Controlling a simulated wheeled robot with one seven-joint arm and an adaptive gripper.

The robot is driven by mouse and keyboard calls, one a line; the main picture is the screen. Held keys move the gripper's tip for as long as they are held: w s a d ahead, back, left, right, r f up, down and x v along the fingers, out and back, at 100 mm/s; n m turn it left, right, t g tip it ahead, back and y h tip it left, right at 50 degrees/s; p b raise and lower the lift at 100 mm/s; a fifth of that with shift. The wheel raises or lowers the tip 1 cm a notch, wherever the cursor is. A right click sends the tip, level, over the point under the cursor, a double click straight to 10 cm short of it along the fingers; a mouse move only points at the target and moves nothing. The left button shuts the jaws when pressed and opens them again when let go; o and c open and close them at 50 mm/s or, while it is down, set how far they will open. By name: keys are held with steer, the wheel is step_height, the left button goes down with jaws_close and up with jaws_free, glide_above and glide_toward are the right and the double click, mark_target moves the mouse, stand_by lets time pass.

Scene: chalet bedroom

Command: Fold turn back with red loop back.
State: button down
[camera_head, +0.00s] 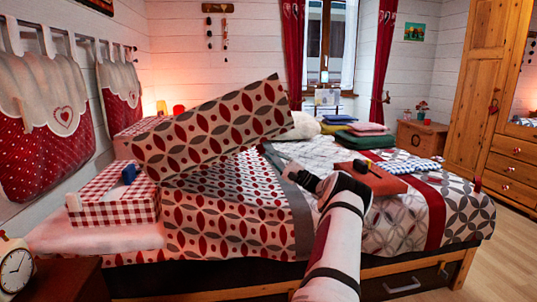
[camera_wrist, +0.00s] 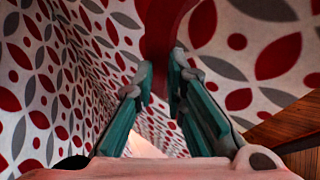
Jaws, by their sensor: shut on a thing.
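The turn-back (camera_head: 215,125) is a cloth with red and grey leaf shapes on white. In the head view it stands raised and tilted over the bed, its right end higher. The same pattern fills the wrist view (camera_wrist: 60,75) on both sides. My gripper (camera_head: 293,176) is at the bed's middle, right of the raised cloth's lower part. In the wrist view my gripper's green fingers (camera_wrist: 160,75) close on the red loop (camera_wrist: 163,35), which runs up between the fingertips. The loop cannot be made out in the head view.
A red checked box (camera_head: 115,203) with a blue item stands at the left of the bed. Folded cloths (camera_head: 362,134) and an orange-brown flat item (camera_head: 378,178) lie on the right part. A bedside table with a clock (camera_head: 15,268) is at front left. Floor is free at right.

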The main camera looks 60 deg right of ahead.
steer(key=shift+w+a+f+y, duration=0.25)
steer(key=shift+w+a, duration=0.15)
steer(key=shift+w, duration=0.15)
steer(key=shift+w+a+f+y, duration=0.15)
steer(key=shift+w+a+f, duration=0.15)
steer(key=shift+w, duration=0.25)
steer(key=c, duration=1.9)
jaws_free()
steer(key=shift+a, duration=0.1)
steer(key=shift+c, duration=0.2)
steer(key=o, duration=0.3)
steer(key=shift+w+a, duration=0.1)
steer(key=shift+w, duration=0.15)
steer(key=shift+o, duration=0.2)
steer(key=shift+s+r, duration=0.1)
steer(key=shift+s, duration=0.05)
steer(key=shift+s+d, duration=0.15)
steer(key=shift+d, duration=0.05)
steer(key=s+d+f, duration=0.2)
steer(key=s, duration=1.4)
steer(key=shift+d+f, duration=0.2)
steer(key=shift+d, duration=0.2)
steer(key=shift+f, duration=0.15)
